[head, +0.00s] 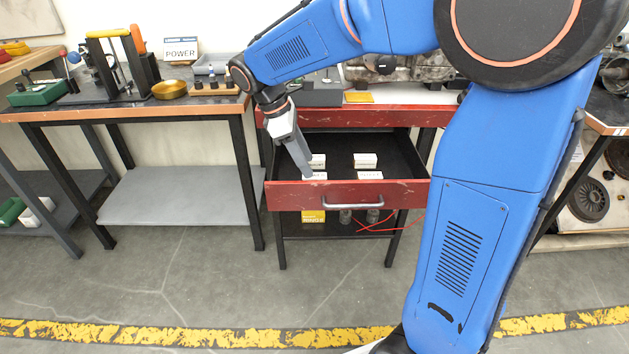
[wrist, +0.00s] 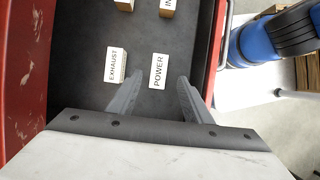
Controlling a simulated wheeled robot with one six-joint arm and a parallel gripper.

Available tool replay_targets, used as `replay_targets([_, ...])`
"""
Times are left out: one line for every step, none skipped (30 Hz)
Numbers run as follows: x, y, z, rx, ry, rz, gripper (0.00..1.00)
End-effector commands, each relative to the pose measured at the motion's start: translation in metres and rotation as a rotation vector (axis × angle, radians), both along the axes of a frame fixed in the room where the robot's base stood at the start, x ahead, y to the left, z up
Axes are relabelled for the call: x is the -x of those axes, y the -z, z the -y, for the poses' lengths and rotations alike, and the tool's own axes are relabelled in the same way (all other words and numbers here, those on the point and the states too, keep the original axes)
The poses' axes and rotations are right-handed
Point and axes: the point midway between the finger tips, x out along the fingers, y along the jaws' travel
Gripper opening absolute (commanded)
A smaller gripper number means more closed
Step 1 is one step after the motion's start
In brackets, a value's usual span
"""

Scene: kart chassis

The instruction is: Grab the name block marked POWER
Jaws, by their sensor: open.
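The name block marked POWER (wrist: 159,71) is a pale block with black letters on its top, lying on the dark drawer floor in the wrist view. My gripper (wrist: 161,79) is open, and its two grey fingers point down on either side of the line to this block. Nothing is held, and I cannot tell whether the fingertips are level with the block. In the head view my gripper (head: 308,174) reaches into the open red drawer (head: 287,196) at its left part. The labels there are too small to read.
The EXHAUST block (wrist: 115,65) lies close left of the POWER block. Two more blocks (wrist: 167,6) show at the top edge. The drawer's red walls stand close at both sides. A POWER sign (head: 181,50) stands on the left bench. A yellow box (head: 313,217) is below the drawer.

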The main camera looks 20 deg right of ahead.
Motion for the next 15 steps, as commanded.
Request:
replay_targets([0.001, 0.006, 0.003, 0.001, 0.001, -0.003, 0.45])
replay_targets([0.001, 0.009, 0.004, 0.002, 0.001, -0.004, 0.45])
replay_targets([0.001, 0.014, 0.006, 0.001, 0.002, -0.003, 0.45])
replay_targets([0.001, 0.018, 0.008, 0.001, 0.002, -0.003, 0.45])
replay_targets([0.001, 0.022, 0.01, 0.001, 0.002, -0.004, 0.45])
replay_targets([0.001, 0.028, 0.012, 0.001, 0.002, -0.004, 0.45])
replay_targets([0.002, 0.031, 0.013, 0.001, 0.001, -0.003, 0.45])
replay_targets([0.002, 0.034, 0.014, 0.001, 0.001, -0.003, 0.45])
replay_targets([0.002, 0.038, 0.015, 0.001, 0.001, -0.003, 0.45])
replay_targets([0.003, 0.04, 0.016, 0.0, 0.001, -0.003, 0.45])
replay_targets([0.003, 0.042, 0.017, 0.0, 0.001, -0.002, 0.45])
replay_targets([0.003, 0.043, 0.017, 0.0, 0.001, -0.002, 0.45])
replay_targets([0.003, 0.044, 0.018, 0.0, 0.001, -0.002, 0.45])
replay_targets([0.003, 0.045, 0.018, 0.0, 0.001, -0.002, 0.45])
replay_targets([0.003, 0.045, 0.018, 0.0, 0.001, -0.002, 0.45])
